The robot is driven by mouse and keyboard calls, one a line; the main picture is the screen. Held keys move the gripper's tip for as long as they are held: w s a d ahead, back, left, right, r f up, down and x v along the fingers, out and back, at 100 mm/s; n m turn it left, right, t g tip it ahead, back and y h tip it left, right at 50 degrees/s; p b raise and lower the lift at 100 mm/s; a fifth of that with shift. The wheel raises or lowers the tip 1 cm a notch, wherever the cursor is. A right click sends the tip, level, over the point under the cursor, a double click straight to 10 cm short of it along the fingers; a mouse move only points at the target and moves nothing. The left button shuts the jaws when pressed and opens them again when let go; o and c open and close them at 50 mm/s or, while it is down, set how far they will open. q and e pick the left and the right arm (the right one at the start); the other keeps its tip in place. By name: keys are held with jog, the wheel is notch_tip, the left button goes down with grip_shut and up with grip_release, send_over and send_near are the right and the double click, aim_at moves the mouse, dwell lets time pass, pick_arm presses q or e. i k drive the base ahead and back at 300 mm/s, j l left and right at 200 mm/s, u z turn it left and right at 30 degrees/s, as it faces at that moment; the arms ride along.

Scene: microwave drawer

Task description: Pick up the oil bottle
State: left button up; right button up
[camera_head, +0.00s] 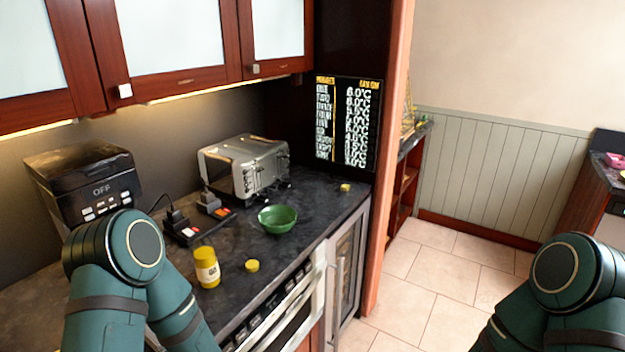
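A small yellow bottle (207,268) with a yellow cap and a pale label stands upright on the dark counter (318,208), near its front edge. It may be the oil bottle, but its label is too small to read. My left arm comes in from the lower left, and its links are just left of the bottle, with the gripper out of view. My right arm is at the lower right over the floor, and its gripper is also out of view. Neither visible arm part appears to hold anything.
A green bowl (277,219), a yellow lid-like disc (252,266) and a small yellow item (346,188) sit on the counter. A silver toaster (243,168), black appliance (88,180) and power strip (192,232) stand behind. Cabinets (180,45) hang above. Tiled floor (445,270) is clear.

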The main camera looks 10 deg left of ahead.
aim_at(202, 248)
jog(key=u, duration=3.25)
jog(key=z, duration=2.3)
jog(key=i+l, duration=0.1)
jog(key=l, duration=0.4)
